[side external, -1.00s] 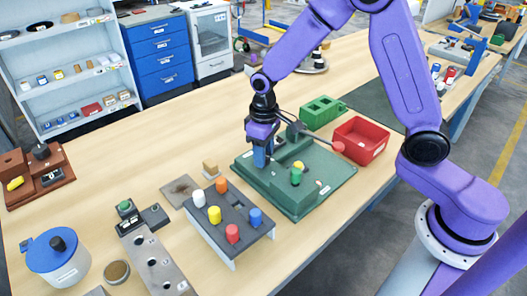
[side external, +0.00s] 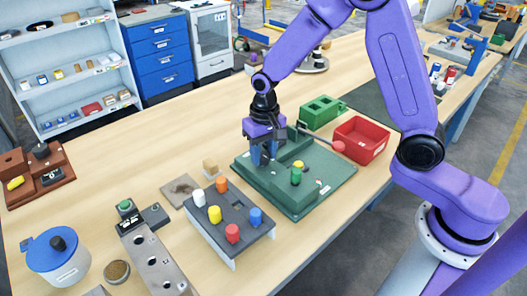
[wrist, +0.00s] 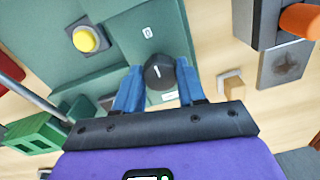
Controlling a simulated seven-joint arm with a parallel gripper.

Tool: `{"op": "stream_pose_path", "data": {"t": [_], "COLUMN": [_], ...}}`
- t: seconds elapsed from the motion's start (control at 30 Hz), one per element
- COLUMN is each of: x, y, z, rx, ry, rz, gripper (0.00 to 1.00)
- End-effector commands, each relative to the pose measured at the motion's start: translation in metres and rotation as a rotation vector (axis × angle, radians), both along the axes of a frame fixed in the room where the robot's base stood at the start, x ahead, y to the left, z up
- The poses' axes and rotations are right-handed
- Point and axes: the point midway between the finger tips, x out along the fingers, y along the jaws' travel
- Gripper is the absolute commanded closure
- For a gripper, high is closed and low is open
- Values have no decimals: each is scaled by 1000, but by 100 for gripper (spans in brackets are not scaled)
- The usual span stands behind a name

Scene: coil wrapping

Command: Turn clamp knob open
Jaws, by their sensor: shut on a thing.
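The clamp knob is a dark round knob with a white pointer line, on the green fixture (side external: 325,192). In the wrist view the knob (wrist: 158,70) sits between the two blue fingertips of my gripper (wrist: 159,82). In the side external view my gripper (side external: 265,158) points down at the fixture's left part, its jaws shut on the knob. The fixture also carries a yellow-topped button (side external: 297,168), seen in the wrist view too (wrist: 85,39).
A red bin (side external: 362,141) and a green block (side external: 321,112) stand behind the fixture. A dark rack with coloured pegs (side external: 230,215) is in front left. A small wooden block (side external: 210,167) lies left of the fixture.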

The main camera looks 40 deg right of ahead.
Motion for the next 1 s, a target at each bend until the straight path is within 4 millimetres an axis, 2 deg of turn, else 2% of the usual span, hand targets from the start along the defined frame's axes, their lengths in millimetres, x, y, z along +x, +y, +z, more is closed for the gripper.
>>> {"op": "stream_pose_path", "data": {"t": [0.37,0.4,0.47,0.8,1.0], "x": [1,1,1,1,1], "y": [0,0,0,0,0], "z": [1,1,1,2,24], "rx": [2,2,2,2,3], "ry": [-3,-3,-3,-2,-6], "rz": [-9,-9,-8,-6,-6], "gripper": [91,54,35,35,35]}}
